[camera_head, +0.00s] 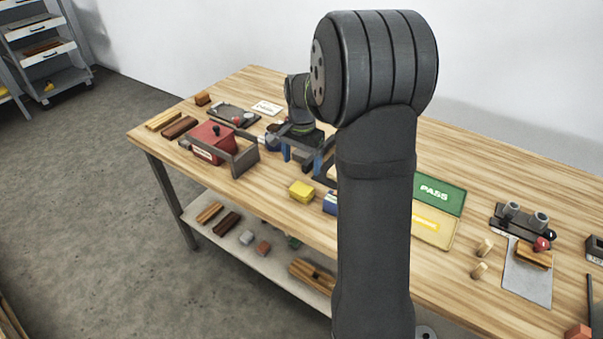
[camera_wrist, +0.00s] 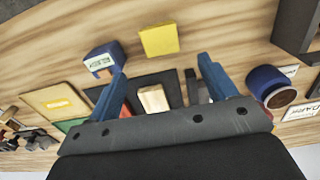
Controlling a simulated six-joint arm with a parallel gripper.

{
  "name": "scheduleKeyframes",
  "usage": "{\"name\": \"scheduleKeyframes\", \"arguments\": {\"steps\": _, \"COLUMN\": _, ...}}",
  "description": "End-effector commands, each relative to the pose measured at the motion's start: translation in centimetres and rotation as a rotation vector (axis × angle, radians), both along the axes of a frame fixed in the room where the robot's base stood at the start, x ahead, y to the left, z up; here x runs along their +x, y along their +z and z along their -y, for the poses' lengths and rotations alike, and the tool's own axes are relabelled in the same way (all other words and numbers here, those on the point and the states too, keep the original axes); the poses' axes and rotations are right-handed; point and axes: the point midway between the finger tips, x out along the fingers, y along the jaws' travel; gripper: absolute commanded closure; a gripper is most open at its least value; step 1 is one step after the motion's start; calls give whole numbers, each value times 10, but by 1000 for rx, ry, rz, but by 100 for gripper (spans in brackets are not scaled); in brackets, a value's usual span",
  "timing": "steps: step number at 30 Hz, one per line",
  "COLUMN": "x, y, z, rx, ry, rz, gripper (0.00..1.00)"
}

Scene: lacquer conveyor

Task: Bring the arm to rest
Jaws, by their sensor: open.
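My gripper (camera_head: 303,163) hangs over the far middle of the wooden workbench (camera_head: 270,195), fingers pointing down. In the wrist view its two blue fingers (camera_wrist: 163,76) stand wide apart with nothing held between them. Past them, a pale wooden block (camera_wrist: 153,98) lies in a dark tray, apart from the fingers as far as I can tell. My own arm hides the middle of the bench in the head view.
A yellow block (camera_head: 301,191) and a blue block (camera_head: 330,203) stand near the gripper. A red box (camera_head: 208,139) sits left, a dark-blue round container (camera_wrist: 266,82) close by the right finger. The green PASS panel (camera_head: 440,195) lies right. Bare wood shows at the bench's front.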

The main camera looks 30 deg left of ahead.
Motion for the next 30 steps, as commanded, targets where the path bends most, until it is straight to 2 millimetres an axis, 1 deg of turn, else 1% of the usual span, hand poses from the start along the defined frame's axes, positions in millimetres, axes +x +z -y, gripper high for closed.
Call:
{"name": "scheduleKeyframes", "arguments": {"steps": 1, "x": 0, "y": 6, "z": 0, "rx": 2, "ry": 0, "rz": 2, "gripper": 23}}
{"name": "scheduleKeyframes", "arguments": {"steps": 5, "x": 0, "y": 13, "z": 0, "rx": 1, "ry": 0, "rz": 1, "gripper": 23}}
{"name": "scheduleKeyframes", "arguments": {"steps": 14, "x": 0, "y": 13, "z": 0, "rx": 0, "ry": 0, "rz": 0, "gripper": 23}}
{"name": "scheduleKeyframes", "arguments": {"steps": 17, "x": 0, "y": 11, "z": 0, "rx": -1, "ry": 0, "rz": -1, "gripper": 23}}
{"name": "scheduleKeyframes", "arguments": {"steps": 20, "x": 0, "y": 2, "z": 0, "rx": -2, "ry": 0, "rz": -2, "gripper": 23}}
{"name": "scheduleKeyframes", "arguments": {"steps": 23, "x": -1, "y": -13, "z": 1, "rx": -3, "ry": 0, "rz": -3, "gripper": 23}}
{"name": "scheduleKeyframes", "arguments": {"steps": 30, "x": -1, "y": -61, "z": 1, "rx": -3, "ry": 0, "rz": -3, "gripper": 23}}
